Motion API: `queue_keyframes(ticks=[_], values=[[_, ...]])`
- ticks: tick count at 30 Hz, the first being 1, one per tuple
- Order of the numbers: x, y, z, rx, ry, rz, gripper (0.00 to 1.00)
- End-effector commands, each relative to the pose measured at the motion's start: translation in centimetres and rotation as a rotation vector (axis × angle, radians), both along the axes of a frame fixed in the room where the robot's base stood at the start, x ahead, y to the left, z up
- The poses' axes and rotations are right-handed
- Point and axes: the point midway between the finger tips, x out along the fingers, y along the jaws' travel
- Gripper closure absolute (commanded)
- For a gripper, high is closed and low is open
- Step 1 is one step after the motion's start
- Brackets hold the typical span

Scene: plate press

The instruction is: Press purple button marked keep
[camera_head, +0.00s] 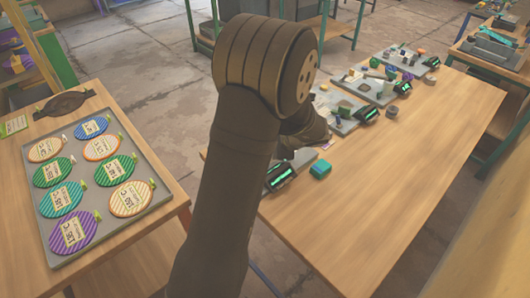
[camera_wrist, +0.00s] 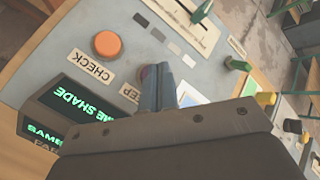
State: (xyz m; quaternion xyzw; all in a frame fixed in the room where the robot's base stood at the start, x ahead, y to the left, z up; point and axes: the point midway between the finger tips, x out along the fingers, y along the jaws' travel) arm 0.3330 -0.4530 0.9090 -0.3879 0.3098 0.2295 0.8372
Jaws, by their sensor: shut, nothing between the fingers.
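In the wrist view my gripper (camera_wrist: 167,72) shows from the bottom, its two slim blue-grey fingers shut together with nothing between them. The purple button (camera_wrist: 147,73) is at the left side of the fingers and partly hidden by them. Its label (camera_wrist: 130,92) is partly covered, with the letters "EP" readable. The fingertips overlap the button in the picture; I cannot tell whether they touch it. In the head view my arm hides the button and the fingers.
An orange button (camera_wrist: 107,45) with a CHECK label (camera_wrist: 91,66) is on the same grey panel. A dark display (camera_wrist: 82,112) with green text stands beside it. A green lever (camera_wrist: 237,64) is right. In the head view, a tray (camera_head: 165,196) of striped discs stands left.

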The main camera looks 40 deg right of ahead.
Motion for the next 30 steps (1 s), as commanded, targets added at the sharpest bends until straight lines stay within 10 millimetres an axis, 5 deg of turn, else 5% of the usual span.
queue_keyframes(ticks=[30], values=[[0.0,0.0,-0.59,0.0,0.0,0.0,1.0]])
